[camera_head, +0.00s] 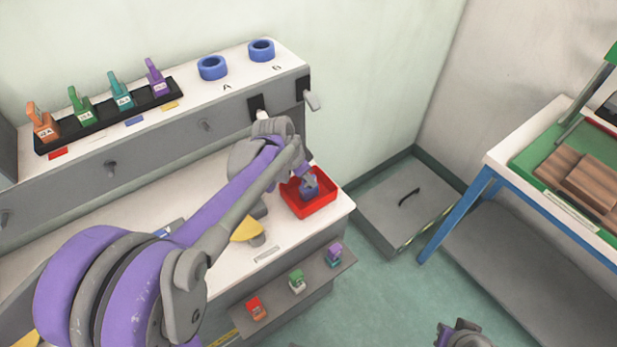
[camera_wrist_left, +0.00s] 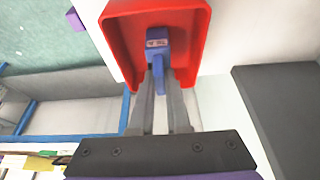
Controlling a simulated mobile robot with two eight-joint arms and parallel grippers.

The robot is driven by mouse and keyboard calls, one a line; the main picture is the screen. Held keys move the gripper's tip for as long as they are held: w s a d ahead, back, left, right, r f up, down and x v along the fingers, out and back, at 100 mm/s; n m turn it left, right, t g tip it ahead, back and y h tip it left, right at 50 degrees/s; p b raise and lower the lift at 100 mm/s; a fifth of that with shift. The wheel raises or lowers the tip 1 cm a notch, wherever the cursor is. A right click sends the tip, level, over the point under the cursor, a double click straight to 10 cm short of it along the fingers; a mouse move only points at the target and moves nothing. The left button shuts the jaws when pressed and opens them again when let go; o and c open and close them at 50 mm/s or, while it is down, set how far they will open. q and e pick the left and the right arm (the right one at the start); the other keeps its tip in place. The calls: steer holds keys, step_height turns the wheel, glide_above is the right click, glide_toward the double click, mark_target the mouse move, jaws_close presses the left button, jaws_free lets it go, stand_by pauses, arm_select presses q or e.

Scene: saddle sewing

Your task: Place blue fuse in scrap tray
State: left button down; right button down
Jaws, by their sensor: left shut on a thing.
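The blue fuse (camera_wrist_left: 154,45) is between the two fingers of my left gripper (camera_wrist_left: 158,82), which is shut on it. In the wrist view the fuse shows against the inside of the red scrap tray (camera_wrist_left: 195,35). In the head view the scrap tray (camera_head: 318,206) sits at the right end of the white bench. The left gripper (camera_head: 311,183) reaches over it, with the blue fuse (camera_head: 309,192) within its rim. I cannot tell whether the fuse touches the tray floor. Part of my right gripper (camera_head: 463,336) shows at the bottom edge; its fingers are unclear.
A black rack (camera_head: 110,117) on the upper ledge holds several coloured, labelled fuses. Blue rings A (camera_head: 212,67) and B (camera_head: 261,50) stand beside it. A lower shelf (camera_head: 315,283) holds red, green and purple pieces. A yellow piece (camera_head: 247,230) lies left of the tray.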

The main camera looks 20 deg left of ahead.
arm_select(q)
steer(key=shift+f, duration=0.15)
steer(key=c, duration=0.9)
jaws_free()
steer(key=shift+r, duration=0.4)
steer(key=p+v, duration=0.1)
steer(key=v, duration=1)
steer(key=s+d+f+n+y, duration=0.1)
steer(key=s+d+f+n, duration=0.2)
steer(key=s, duration=0.6)
steer(key=s+d+f+n+t+y, duration=0.1)
steer(key=s+d+f+n, duration=0.2)
steer(key=s+f, duration=0.4)
steer(key=s+d, duration=0.1)
steer(key=s, duration=0.2)
steer(key=shift+f, duration=0.15)
